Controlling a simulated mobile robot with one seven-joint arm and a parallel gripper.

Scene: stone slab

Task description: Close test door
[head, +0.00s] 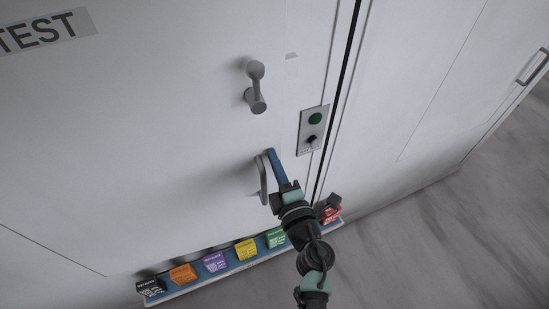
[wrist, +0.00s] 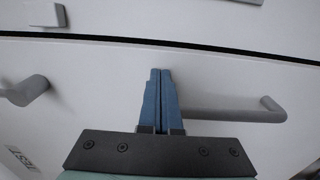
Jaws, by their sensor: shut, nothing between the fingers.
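The white test door (head: 150,140) fills the left of the head view, with a "TEST" label (head: 45,31) at its top left. It carries a grey knob-like lever (head: 256,88) and, below it, a grey bar handle (head: 262,180). A dark vertical gap runs along the door's right edge. My gripper (head: 271,153) has blue fingers, shut and empty, just right of the bar handle. In the wrist view the shut fingers (wrist: 160,75) point at the door face beside the bar handle (wrist: 235,110). I cannot tell whether they touch it.
A small panel (head: 313,130) with a green button and a black switch sits right of the door handles. A blue shelf (head: 215,276) with several coloured boxes runs along the bottom. Another handle (head: 533,66) is at far right. Grey floor (head: 440,240) is clear at lower right.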

